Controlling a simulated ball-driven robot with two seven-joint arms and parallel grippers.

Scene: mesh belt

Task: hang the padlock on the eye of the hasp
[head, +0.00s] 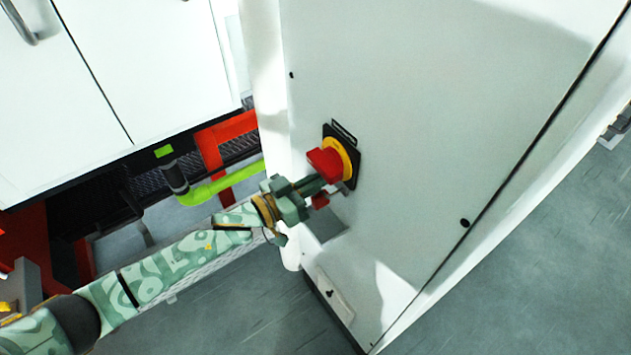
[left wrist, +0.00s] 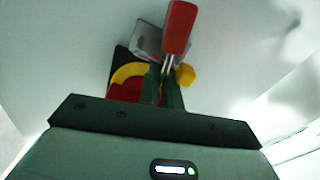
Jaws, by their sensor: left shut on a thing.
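The padlock has a red body that shows just below my left gripper in the head view (head: 320,200). In the left wrist view its red body (left wrist: 179,28) and metal shackle (left wrist: 168,62) stand out past my fingertips. My left gripper (head: 316,185) is shut on the padlock, close to the cabinet front; its green fingers (left wrist: 163,90) show in the wrist view. A grey metal piece (left wrist: 147,38), probably the hasp, lies behind the padlock. Whether the shackle passes through an eye cannot be told. My right gripper is not in view.
A red switch handle (head: 324,163) on a yellow disc (head: 348,158) and black plate sits right beside my gripper on the white cabinet (head: 430,110). A lime-green pipe (head: 215,185) and red frame (head: 212,150) lie behind my arm. The cabinet front to the right is clear.

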